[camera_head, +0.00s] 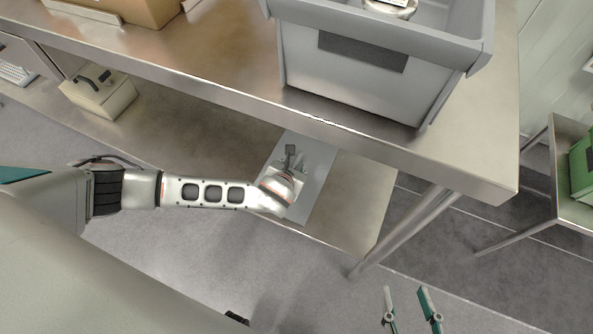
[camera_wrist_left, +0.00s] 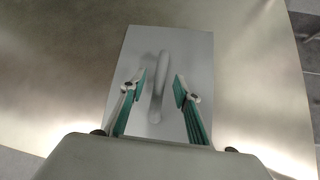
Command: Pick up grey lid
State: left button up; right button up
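The grey lid (camera_head: 316,166) lies flat on the lower shelf of the metal table, partly hidden under my left wrist in the head view. In the left wrist view the lid (camera_wrist_left: 195,50) is a grey rectangle with a long raised handle (camera_wrist_left: 158,95) down its middle. My left gripper (camera_wrist_left: 160,83) is open above the lid, one finger on each side of the handle, with a gap visible on both sides. My right gripper (camera_head: 406,300) is open and empty at the bottom right, over the floor.
A large grey crate (camera_head: 345,85) with a round metallic item inside stands on the tabletop above the lid. The table's front edge (camera_head: 240,102) and leg (camera_head: 400,232) are close to the lid. A beige box (camera_head: 98,93) sits on the lower shelf at left. A green crate (camera_head: 582,168) is at right.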

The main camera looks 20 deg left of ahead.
pick_arm(q)
jog(key=shift+w+a+f, duration=0.1)
jog(key=shift+w+f, duration=0.1)
jog(key=shift+f, duration=0.75)
jog(key=shift+w+f+b, duration=0.1)
jog(key=shift+w+b, duration=0.15)
jog(key=shift+b, duration=0.1)
jog(key=shift+w+r, duration=0.25)
grip_shut()
pick_arm(e)
jog(key=shift+w+a+r, duration=0.3)
jog(key=shift+a+r, duration=0.1)
jog(key=shift+r, duration=0.1)
